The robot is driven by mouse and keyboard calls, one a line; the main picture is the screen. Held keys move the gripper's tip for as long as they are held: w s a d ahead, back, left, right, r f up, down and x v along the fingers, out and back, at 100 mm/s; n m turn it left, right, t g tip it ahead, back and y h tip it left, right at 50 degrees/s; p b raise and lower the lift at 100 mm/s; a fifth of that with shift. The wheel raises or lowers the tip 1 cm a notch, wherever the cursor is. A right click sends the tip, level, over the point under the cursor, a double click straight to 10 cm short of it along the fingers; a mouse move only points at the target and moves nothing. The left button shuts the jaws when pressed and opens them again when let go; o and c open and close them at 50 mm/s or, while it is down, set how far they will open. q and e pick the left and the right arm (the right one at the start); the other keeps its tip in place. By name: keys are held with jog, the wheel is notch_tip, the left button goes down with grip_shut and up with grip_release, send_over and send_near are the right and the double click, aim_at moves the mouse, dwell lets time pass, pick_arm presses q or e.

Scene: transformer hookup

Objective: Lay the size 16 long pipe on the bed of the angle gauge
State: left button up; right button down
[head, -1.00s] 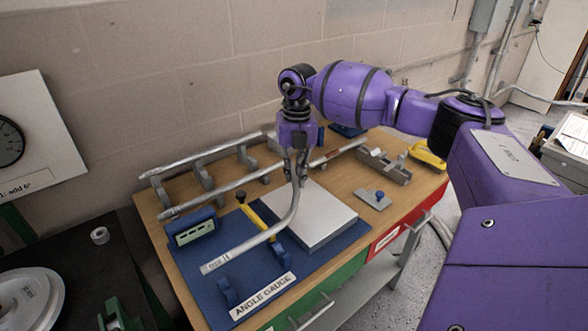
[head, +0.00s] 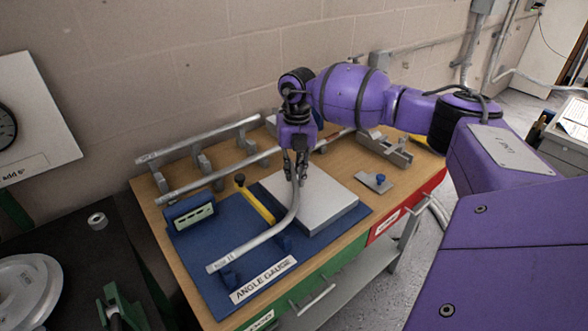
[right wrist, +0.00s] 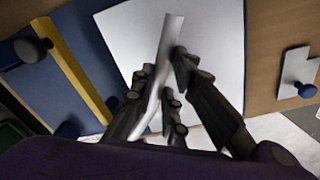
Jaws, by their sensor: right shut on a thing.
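The bent grey pipe (head: 262,239) has a label near its lower left end that is too blurred to read. My right gripper (head: 296,179) is shut on its upper end, which points up; the right wrist view also shows the pipe (right wrist: 160,70) between the fingers. The long leg slants down to the left over the angle gauge's blue base (head: 195,262). Its free end overlaps the front blue cradle (head: 230,278); a second blue cradle (head: 285,243) is by the bend. I cannot tell whether the pipe touches them. My left gripper is out of view.
The gauge carries a grey plate (head: 325,208), a yellow bar (head: 256,203) and a blue display box (head: 190,217). Behind it, long pipes (head: 200,145) lie on a rack. A metal plate with a blue knob (head: 380,178) lies right. A dark table (head: 85,270) stands left.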

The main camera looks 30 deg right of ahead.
jog(key=c, duration=1.7)
grip_release()
jog(key=shift+o, duration=0.2)
notch_tip(320, 180, up, 12)
jog(key=shift+d, duration=0.25)
